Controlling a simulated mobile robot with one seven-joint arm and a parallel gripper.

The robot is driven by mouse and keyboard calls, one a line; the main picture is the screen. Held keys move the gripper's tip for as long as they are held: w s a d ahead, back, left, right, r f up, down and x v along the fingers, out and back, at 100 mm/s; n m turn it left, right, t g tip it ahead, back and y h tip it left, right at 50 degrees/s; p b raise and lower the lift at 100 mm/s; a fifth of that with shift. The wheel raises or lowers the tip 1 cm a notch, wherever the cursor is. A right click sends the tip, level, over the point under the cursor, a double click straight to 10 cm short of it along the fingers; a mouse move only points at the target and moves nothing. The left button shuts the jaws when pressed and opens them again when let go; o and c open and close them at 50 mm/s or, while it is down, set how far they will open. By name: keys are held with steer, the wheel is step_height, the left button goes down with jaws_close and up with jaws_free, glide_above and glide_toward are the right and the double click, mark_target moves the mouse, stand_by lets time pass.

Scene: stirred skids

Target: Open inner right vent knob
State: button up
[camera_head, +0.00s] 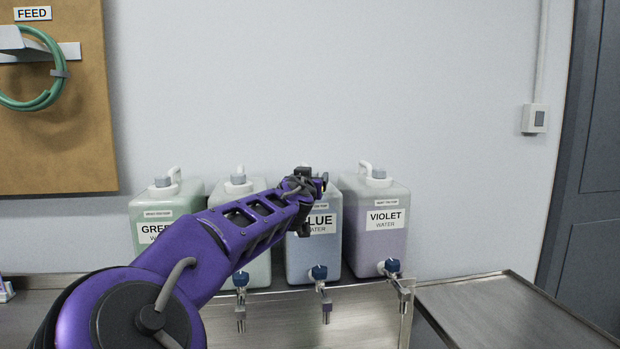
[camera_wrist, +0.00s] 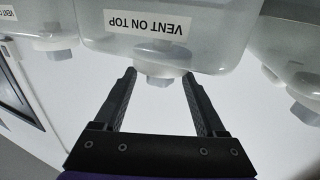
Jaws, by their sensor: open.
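The blue-water container (camera_head: 300,262) stands second from the right in a row of jugs, its top mostly hidden behind my gripper. My gripper (camera_head: 318,184) is at the top of this jug in the head view. In the wrist view, turned upside down, a jug with a "VENT ON TOP" label (camera_wrist: 148,23) has a pale grey vent knob (camera_wrist: 158,80). My open gripper (camera_wrist: 158,77) has one finger to each side of that knob, near the fingertips. Whether a finger touches it I cannot tell.
The violet-water container (camera_head: 381,248) with its own grey knob (camera_head: 378,173) stands close on the right. The green-water container (camera_head: 165,203) is at the left. Neighbouring knobs (camera_wrist: 60,57) (camera_wrist: 308,92) show in the wrist view. A steel tray (camera_head: 510,305) at the right is empty.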

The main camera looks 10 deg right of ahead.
jaws_close()
stand_by(0.3)
steer(key=shift+d+n+y, duration=0.1)
steer(key=shift+n+y, duration=0.2)
steer(key=shift+y, duration=0.3)
steer(key=shift+s+d+n+t+y+b, duration=0.1)
steer(key=shift+d+n+t+y+b, duration=0.2)
steer(key=shift+n+y, duration=0.45)
steer(key=shift+d+r+n+y+p, duration=0.15)
steer(key=shift+n+y+p, duration=0.25)
steer(key=shift+y, duration=0.45)
steer(key=shift+d+r+n+y+p, duration=0.1)
steer(key=shift+n+y+p, duration=0.1)
steer(key=shift+n+y, duration=0.45)
steer(key=n+y+p, duration=0.2)
steer(key=y+p, duration=0.2)
steer(key=shift+d+f, duration=0.1)
steer(key=shift+d, duration=0.05)
steer(key=shift+n+y+p, duration=0.3)
steer(key=shift+y+p, duration=0.05)
steer(key=shift+y, duration=0.1)
steer(key=shift+f+n+g+y+p, duration=0.2)
steer(key=shift+n+g+y+p, duration=0.45)
steer(key=shift+y, duration=0.25)
